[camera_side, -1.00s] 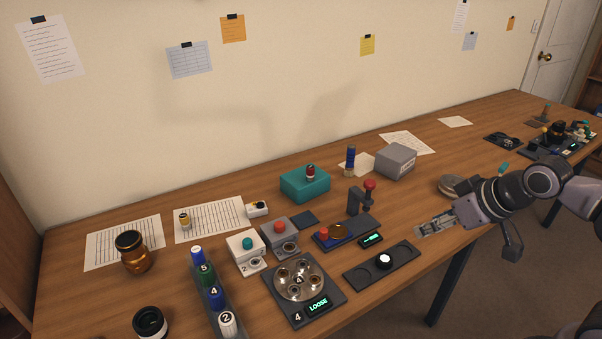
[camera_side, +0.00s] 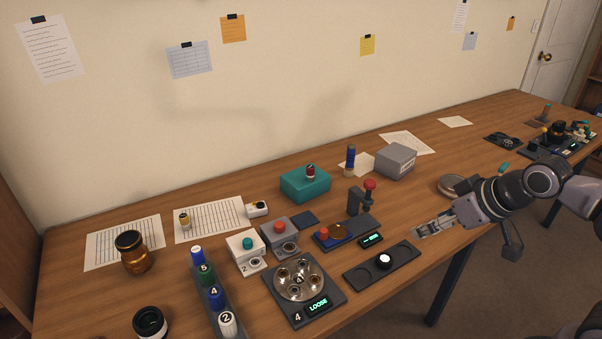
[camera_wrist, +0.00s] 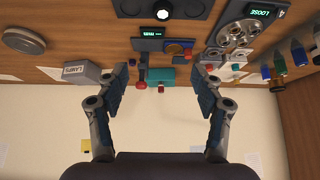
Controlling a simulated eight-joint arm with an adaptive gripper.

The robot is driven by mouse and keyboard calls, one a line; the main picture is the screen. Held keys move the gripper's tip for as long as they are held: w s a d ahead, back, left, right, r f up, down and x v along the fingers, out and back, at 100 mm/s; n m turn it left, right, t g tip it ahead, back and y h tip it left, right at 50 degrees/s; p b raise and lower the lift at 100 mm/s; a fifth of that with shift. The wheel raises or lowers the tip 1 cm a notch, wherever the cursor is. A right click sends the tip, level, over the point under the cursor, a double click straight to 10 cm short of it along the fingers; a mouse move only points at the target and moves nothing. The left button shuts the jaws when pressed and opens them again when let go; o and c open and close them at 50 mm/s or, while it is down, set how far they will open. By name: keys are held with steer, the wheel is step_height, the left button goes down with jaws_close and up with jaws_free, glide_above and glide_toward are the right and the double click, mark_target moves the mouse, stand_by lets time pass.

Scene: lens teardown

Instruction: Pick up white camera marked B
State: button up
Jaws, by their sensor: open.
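No letter B is readable in either view. A small white box with a dark end (camera_side: 257,209) lies by the lined sheet in the side view; I cannot tell whether it is the white camera. A white block with a teal knob, marked 2 (camera_side: 246,253), stands in front of it. My gripper (camera_side: 433,226) is at the right, above the table's front edge, well apart from both. In the wrist view my gripper (camera_wrist: 165,72) has its two fingers spread wide with nothing between them.
A rack of bottles (camera_side: 213,290) stands at front left.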

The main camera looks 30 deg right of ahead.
stand_by(0.3)
steer(key=w+a+r, duration=0.3)
steer(key=w+r, duration=0.2)
steer(key=w, duration=0.5)
steer(key=m+g+h, duration=0.1)
steer(key=m, duration=0.1)
glide_above(256, 206)
steer(key=s+a, duration=0.1)
steer(key=s, duration=0.2)
steer(key=f, duration=1.7)
steer(key=shift+a+f, duration=0.15)
steer(key=shift+a, duration=0.05)
steer(key=shift+s+d+x, duration=0.1)
steer(key=shift+d+x, duration=0.05)
steer(key=shift+x, duration=0.75)
steer(key=shift+s+d+x, duration=0.1)
steer(key=shift+x, duration=0.8)
steer(key=shift+s+d+x, duration=0.1)
steer(key=shift+d+x, duration=0.05)
steer(key=shift+x, duration=0.75)
steer(key=shift+f, duration=0.15)
